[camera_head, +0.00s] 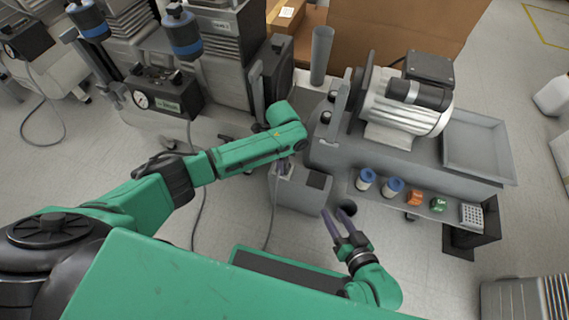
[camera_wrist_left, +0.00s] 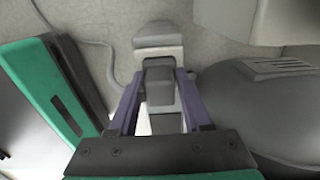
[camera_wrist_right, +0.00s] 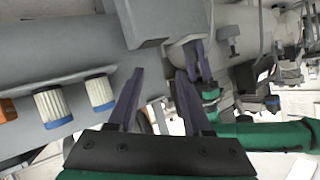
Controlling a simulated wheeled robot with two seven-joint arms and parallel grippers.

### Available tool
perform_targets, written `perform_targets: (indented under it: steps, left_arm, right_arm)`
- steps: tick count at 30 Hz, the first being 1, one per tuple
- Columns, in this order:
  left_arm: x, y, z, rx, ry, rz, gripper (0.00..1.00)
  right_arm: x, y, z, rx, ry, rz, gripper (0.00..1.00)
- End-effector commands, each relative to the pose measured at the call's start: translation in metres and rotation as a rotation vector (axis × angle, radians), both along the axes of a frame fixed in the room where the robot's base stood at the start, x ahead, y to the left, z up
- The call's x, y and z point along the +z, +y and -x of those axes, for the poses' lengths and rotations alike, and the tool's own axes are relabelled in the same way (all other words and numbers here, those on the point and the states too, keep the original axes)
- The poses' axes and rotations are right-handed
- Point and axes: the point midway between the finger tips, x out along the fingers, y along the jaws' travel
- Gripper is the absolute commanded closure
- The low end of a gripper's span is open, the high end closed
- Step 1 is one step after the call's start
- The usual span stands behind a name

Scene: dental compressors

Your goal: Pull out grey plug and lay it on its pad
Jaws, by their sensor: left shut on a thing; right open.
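My left gripper (camera_head: 284,170) is shut on a grey plug, at the top of a grey box (camera_head: 297,197) below the bench. In the left wrist view the gripper (camera_wrist_left: 162,90) has its fingers on either side of the grey plug (camera_wrist_left: 160,88). I cannot tell whether the plug is still seated. A dark square patch (camera_head: 318,180), perhaps the pad, lies on the box top to the right of the left gripper. My right gripper (camera_head: 340,228) is open and empty, right of and below the box; it also shows in the right wrist view (camera_wrist_right: 158,90).
A grey bench carries a motor (camera_head: 405,108) and a shallow tray (camera_head: 472,148). Its front shelf holds blue-and-white filters (camera_head: 392,187), an orange part (camera_head: 414,198) and a green part (camera_head: 438,204). A cable (camera_head: 272,215) hangs by the box. Compressor units with gauges (camera_head: 160,100) stand left.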

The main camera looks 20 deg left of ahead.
Motion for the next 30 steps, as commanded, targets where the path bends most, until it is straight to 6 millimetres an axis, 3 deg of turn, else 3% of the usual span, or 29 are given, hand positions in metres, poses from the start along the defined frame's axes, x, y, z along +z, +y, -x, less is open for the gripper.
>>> perform_targets:
  steps: [24,30]
  left_arm:
    - [0.033,0.000,0.000,0.000,-0.001,0.000,1.00]
    - [0.035,0.000,0.000,0.000,-0.001,0.000,1.00]
  right_arm:
    - [0.034,-0.012,-0.002,0.038,0.111,0.094,0.50]
    - [0.034,-0.017,-0.003,0.047,0.149,0.126,0.50]
